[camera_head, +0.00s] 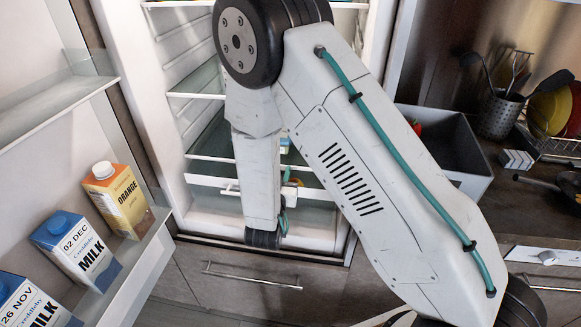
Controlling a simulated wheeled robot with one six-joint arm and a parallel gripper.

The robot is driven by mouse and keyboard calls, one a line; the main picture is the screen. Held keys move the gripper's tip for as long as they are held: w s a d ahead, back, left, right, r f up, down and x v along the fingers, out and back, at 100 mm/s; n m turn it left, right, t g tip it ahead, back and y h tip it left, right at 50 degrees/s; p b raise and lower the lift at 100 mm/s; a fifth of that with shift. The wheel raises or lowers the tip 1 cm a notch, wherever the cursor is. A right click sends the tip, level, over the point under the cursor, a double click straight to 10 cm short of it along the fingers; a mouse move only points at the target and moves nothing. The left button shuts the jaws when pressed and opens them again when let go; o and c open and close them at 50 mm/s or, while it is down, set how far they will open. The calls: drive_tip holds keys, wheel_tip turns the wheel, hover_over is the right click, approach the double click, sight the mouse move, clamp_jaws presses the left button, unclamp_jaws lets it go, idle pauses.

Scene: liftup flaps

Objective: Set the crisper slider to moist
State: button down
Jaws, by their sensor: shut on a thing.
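The crisper drawer front (205,183) is a pale strip low in the open fridge, partly hidden behind my arm. A small white piece (230,190) stands out from that strip, just left of my arm's lower link. It may be the slider or part of its mount, but it is too small to tell, and no setting mark can be read. My arm reaches down in front of the crisper. The jaws of my gripper are hidden behind the lower link and wrist, so their contact with the slider cannot be seen.
The open fridge door at left holds an orange carton (125,203) and milk cartons (78,250). Glass shelves (195,96) lie above the crisper. A drawer handle (258,279) is below. A grey bin (450,150) and a dish rack (560,145) stand at right.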

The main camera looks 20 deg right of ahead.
drive_tip(key=shift+s+d, duration=0.15)
drive_tip(key=c, duration=1.3)
unclamp_jaws()
drive_tip(key=v, duration=0.8)
